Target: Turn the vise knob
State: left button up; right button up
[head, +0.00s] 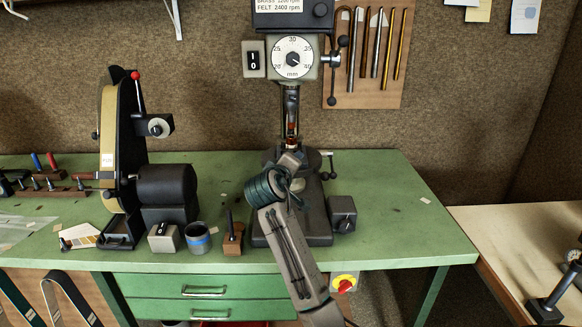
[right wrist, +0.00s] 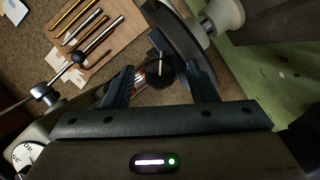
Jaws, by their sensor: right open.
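A dark round knob (right wrist: 161,73) with a pale line on its face shows in the right wrist view; I take it for the vise knob. My right gripper (right wrist: 163,66) is open, with one finger on each side of the knob. Small gaps seem to show between the fingers and the knob, but contact is hard to judge. In the head view my right gripper (head: 291,166) is at the drill press (head: 292,104), below its spindle. My wrist and arm hide the knob and most of the vise there. My left gripper is not in view.
The green bench (head: 386,212) has free room at right. A ball-ended lever (head: 329,100) hangs beside the press.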

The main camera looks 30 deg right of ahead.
jog(key=shift+s+a, duration=0.1)
jog(key=b+v, duration=0.3)
jog(key=v, duration=0.7)
jog(key=shift+s+a, duration=0.15)
jog(key=shift+s, duration=0.1)
jog(key=shift+r, duration=0.1)
